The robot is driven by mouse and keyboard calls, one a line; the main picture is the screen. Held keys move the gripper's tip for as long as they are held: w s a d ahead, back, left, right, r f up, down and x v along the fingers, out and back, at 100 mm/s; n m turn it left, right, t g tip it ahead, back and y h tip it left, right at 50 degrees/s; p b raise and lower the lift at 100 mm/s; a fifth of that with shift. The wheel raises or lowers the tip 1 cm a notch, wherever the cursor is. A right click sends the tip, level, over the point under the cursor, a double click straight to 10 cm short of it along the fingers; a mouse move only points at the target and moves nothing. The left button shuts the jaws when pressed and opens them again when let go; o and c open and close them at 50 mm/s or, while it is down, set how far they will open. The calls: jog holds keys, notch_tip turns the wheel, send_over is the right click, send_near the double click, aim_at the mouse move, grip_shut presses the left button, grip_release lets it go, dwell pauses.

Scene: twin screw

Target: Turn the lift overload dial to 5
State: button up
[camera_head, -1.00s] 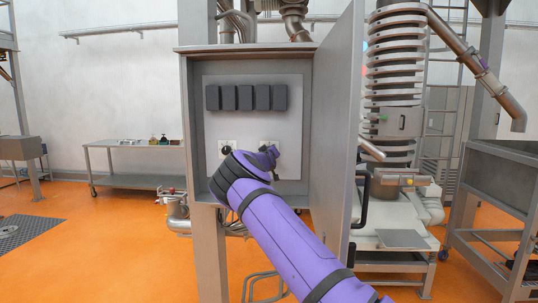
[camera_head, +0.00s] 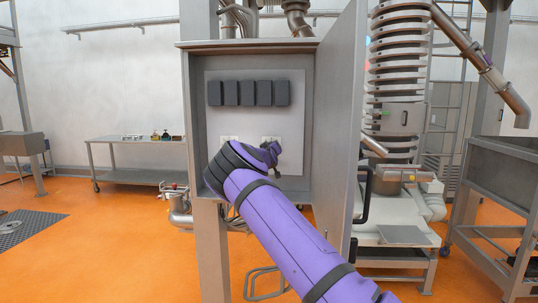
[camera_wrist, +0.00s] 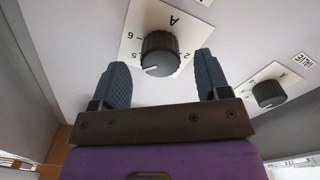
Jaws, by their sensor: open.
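The wrist view is roughly upside down. A black round dial (camera_wrist: 160,50) with a white mark sits on a pale scale plate marked with numbers and an A. My gripper (camera_wrist: 162,64) is open, with one blue-grey finger on each side of this dial and gaps visible. The mark points to the lower left of the picture; I cannot tell its exact value. No name label for this dial is readable. In the head view my gripper (camera_head: 272,152) is at the right-hand scale plate (camera_head: 271,139), with the arm hiding much of it.
A second black dial (camera_wrist: 268,93) is to the right in the wrist view, near an upside-down label that seems to read VALVE. The grey cabinet (camera_head: 248,47) has dark blocks (camera_head: 248,93) above the dials. Its open door (camera_head: 338,130) stands close right of my arm.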

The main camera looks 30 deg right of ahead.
jog(key=v, duration=0.8)
jog(key=shift+s+a, duration=0.25)
